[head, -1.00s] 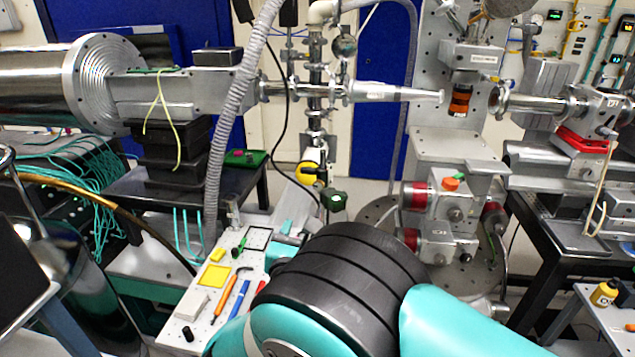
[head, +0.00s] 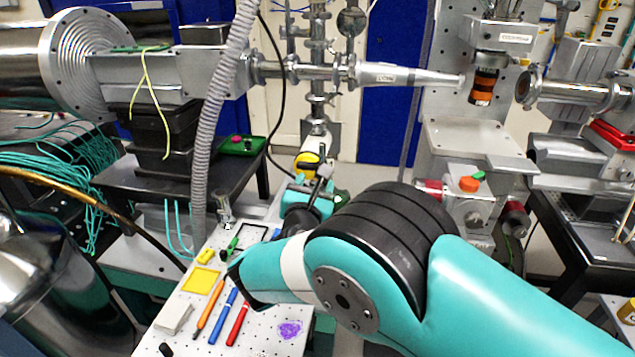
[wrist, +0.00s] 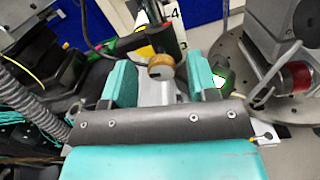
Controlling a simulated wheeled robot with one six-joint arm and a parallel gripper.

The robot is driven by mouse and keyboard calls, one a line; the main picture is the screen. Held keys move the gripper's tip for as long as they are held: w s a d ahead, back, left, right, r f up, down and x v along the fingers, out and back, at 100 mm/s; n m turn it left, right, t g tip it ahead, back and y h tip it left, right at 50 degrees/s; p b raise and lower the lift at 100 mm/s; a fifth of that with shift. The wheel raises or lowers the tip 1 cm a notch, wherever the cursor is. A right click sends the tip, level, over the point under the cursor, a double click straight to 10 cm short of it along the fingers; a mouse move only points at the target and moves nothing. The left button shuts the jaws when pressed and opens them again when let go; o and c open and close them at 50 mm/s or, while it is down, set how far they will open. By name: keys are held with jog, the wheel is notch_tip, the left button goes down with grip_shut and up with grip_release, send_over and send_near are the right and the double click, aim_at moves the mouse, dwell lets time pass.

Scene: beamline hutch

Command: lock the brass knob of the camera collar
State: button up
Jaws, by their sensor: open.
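The brass knob (wrist: 160,67), round with a greyish face, shows in the wrist view between the two teal fingers of my gripper (wrist: 160,78). The fingers stand apart on either side, with a visible gap to the knob. Just behind the knob is a dark upright part (wrist: 167,35), apparently of the camera collar; its full shape is unclear. In the head view my gripper (head: 308,194) is at the far end of the bench plate, beside a yellow round part (head: 305,163). The knob is too small or hidden to make out there.
A perforated bench plate (head: 262,334) holds pens, a yellow frame (head: 201,281) and a white block (head: 174,317). A grey corrugated hose (head: 208,135) hangs left of my gripper. Beam pipes (head: 400,75) run above. A red-and-grey motor stage (head: 462,205) stands to the right.

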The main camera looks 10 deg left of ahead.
jog(key=shift+w, duration=0.1)
jog(key=c, duration=0.9)
jog(key=shift+f+m+b, duration=0.25)
jog(key=shift+m+b, duration=0.35)
jog(key=shift+b, duration=0.3)
jog(key=shift+d+r+m+b, duration=0.1)
jog(key=shift+r+m+b, duration=0.1)
jog(key=shift+m+b, duration=0.55)
jog(key=o, duration=0.9)
